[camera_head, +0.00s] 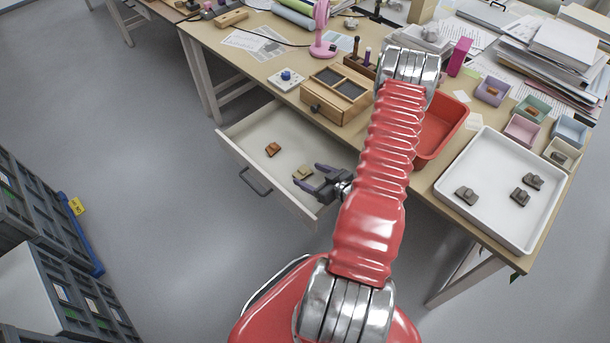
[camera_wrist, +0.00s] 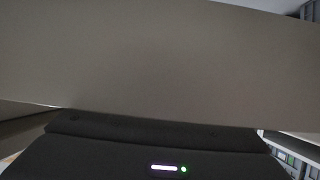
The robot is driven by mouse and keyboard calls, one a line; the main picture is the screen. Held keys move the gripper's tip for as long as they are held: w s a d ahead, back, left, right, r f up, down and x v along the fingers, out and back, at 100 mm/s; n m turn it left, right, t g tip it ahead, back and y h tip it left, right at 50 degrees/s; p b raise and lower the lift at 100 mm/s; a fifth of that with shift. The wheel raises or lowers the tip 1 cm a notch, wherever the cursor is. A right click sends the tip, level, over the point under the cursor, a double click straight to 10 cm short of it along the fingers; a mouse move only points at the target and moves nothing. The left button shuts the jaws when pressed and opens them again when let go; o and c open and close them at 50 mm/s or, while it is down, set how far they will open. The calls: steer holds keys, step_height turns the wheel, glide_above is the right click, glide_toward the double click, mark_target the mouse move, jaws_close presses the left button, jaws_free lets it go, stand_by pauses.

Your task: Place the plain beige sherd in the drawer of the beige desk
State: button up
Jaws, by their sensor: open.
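The drawer (camera_head: 252,141) of the beige desk (camera_head: 222,50) stands pulled open. A small beige sherd (camera_head: 303,173) lies on the drawer floor near its right side. An orange-brown sherd (camera_head: 272,149) lies farther left in the same drawer. My gripper (camera_head: 311,178) is open over the right part of the drawer, its fingers pointing left close beside the beige sherd. I see nothing between the fingers. In the wrist view, a broad plain grey-beige surface fills most of the picture, and neither sherd shows.
A red bin (camera_head: 458,104) and a wooden box (camera_head: 322,107) stand behind the drawer. Small coloured boxes and paper stacks crowd the back right. Floor left of the drawer is clear.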

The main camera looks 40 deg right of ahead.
steer(key=v, duration=0.9)
stand_by(0.5)
